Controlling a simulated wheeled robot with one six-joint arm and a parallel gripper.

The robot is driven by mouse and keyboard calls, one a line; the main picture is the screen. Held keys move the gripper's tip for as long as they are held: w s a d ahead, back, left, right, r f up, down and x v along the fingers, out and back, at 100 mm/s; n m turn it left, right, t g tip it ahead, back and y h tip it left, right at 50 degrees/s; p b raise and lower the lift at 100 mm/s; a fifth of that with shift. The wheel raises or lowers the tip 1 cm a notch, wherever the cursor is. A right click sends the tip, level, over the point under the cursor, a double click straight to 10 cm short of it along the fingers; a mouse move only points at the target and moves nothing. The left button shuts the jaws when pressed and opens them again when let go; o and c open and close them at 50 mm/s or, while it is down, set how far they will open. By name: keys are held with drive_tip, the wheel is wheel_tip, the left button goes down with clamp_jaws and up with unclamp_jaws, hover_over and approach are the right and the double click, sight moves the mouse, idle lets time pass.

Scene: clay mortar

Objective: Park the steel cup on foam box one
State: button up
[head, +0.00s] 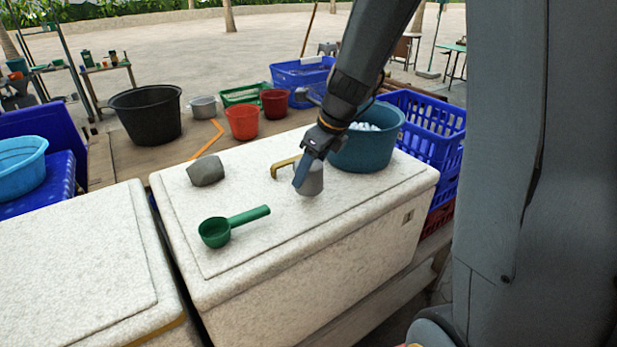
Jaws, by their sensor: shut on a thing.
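My gripper (303,172) is over the right part of the middle white foam box (290,268), pointing down. It is shut on a small grey steel cup (314,182), partly hidden behind the fingers. The cup is low over the lid; I cannot tell whether its bottom touches. A brass-coloured hooked piece (283,167) shows just left of the fingers; whether it joins the cup is unclear. A second white foam box (75,270) stands at the lower left, its visible lid bare.
On the middle box's lid are a green scoop (215,232), a grey lump-like object (206,170) and a blue-green tub (368,148) with white contents. Blue crates (430,125) stand behind at right. A light-blue basin (20,160) is at left. The lid's front right is clear.

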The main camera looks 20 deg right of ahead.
drive_tip(key=shift+f, duration=1.35)
drive_tip(key=shift+f, duration=0.15)
drive_tip(key=o, duration=1)
drive_tip(key=shift+o, duration=0.2)
drive_tip(key=shift+r, duration=0.35)
drive_tip(key=b+v, duration=0.1)
drive_tip(key=v, duration=1)
drive_tip(key=s+f+n+h, duration=0.1)
drive_tip(key=s+f+n, duration=0.3)
drive_tip(key=n, duration=0.5)
drive_tip(key=s+a+f+n+g+h, duration=0.1)
drive_tip(key=s+f+n, duration=0.3)
drive_tip(key=n, duration=0.5)
drive_tip(key=s+a+f+n, duration=0.1)
drive_tip(key=s+f+n, duration=0.3)
drive_tip(key=n, duration=0.5)
drive_tip(key=shift+s+a+n+g+h, duration=0.2)
drive_tip(key=shift+s+n+g+h, duration=0.15)
drive_tip(key=shift+s, duration=0.85)
